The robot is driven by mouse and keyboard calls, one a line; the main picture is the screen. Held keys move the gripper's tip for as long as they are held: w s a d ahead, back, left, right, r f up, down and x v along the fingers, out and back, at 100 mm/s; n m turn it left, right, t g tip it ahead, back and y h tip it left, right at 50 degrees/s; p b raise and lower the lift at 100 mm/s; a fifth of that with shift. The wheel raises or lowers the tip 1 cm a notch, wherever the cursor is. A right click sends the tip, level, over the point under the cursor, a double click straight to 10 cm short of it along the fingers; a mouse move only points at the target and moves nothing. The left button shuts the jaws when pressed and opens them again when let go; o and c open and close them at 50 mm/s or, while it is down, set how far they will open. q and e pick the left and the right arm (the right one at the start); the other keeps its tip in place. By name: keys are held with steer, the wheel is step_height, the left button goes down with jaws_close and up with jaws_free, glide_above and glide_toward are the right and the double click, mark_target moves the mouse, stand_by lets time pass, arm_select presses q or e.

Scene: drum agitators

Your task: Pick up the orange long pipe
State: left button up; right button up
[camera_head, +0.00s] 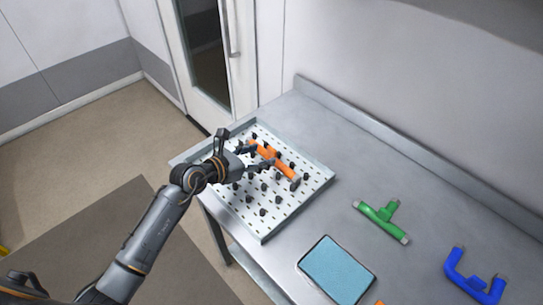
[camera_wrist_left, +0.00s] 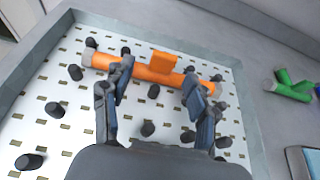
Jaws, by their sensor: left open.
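The orange long pipe (camera_head: 271,158) lies on a white perforated tray (camera_head: 262,228) at the far left of the metal table. It has grey ends and a short orange stub on its far side. In the left wrist view the pipe (camera_wrist_left: 150,73) lies across the picture among black pegs. My left gripper (camera_head: 259,157) is open, with its fingers pointing at the pipe from the near side. In the wrist view its two fingertips (camera_wrist_left: 160,80) are spread wide and overlap the pipe in the picture. I cannot tell whether they touch it. My right gripper is not in view.
Several black pegs (camera_head: 263,212) stand in the tray around the pipe. A green T-shaped pipe (camera_head: 380,222), a blue U-shaped pipe (camera_head: 470,283) and a light blue pad (camera_head: 338,270) lie farther right on the table. A wall ledge runs along the back. Bare table lies between the tray and the green pipe.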

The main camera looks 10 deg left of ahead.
mark_target(270, 152)
arm_select(q)
steer(key=x, duration=0.3)
steer(key=shift+w+d, duration=0.25)
steer(key=shift+d, duration=0.1)
steer(key=shift+s, duration=0.1)
steer(key=shift+c, duration=1.4)
jaws_close()
steer(key=shift+r, duration=0.1)
